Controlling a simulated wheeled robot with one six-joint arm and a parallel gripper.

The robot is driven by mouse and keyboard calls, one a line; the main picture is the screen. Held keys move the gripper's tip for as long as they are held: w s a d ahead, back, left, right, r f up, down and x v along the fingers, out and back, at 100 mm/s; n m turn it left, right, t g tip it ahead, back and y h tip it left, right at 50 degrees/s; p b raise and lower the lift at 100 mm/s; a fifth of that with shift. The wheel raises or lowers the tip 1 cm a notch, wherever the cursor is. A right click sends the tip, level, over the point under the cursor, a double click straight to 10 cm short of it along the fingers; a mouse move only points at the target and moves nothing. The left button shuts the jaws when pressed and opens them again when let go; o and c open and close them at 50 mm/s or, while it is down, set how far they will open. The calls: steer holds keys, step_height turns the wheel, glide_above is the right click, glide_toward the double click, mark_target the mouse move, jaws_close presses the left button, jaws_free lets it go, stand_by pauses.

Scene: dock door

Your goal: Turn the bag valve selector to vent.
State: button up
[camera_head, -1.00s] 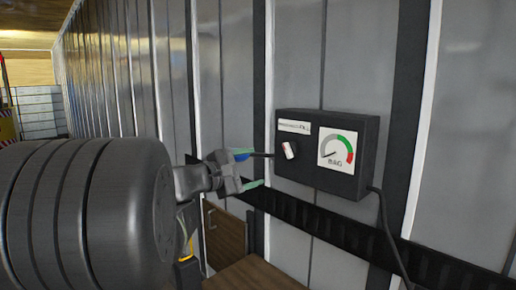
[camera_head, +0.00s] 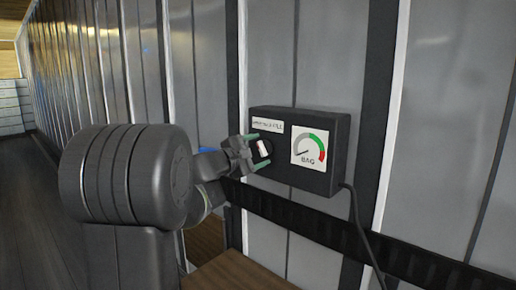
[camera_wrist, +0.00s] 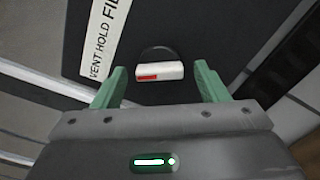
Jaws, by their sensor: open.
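The bag valve selector (camera_head: 263,149) is a white knob with a red mark on the left of a black box (camera_head: 325,181) fixed to the metal wall. In the wrist view the selector (camera_wrist: 160,71) lies crosswise, its red mark at the left end. A label beside it reads "VENT HOLD FIL", its end cut off. The gauge (camera_head: 309,147) marked "BAG" has its needle at the low left, off the green and red bands. My gripper (camera_head: 260,150) is open with its green fingers on either side of the selector; the wrist view shows gaps to both fingers (camera_wrist: 158,88).
A black cable (camera_head: 360,225) hangs from the box's lower right. A black ribbed rail (camera_head: 330,230) runs along the wall below the box. A brown wooden surface (camera_head: 235,272) lies below my gripper. Open floor shows at the far left.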

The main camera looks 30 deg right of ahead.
steer(key=shift+d, duration=0.3)
steer(key=c, duration=1)
steer(key=shift+n+b, duration=0.8)
steer(key=shift+n, duration=1.2)
steer(key=o, duration=1)
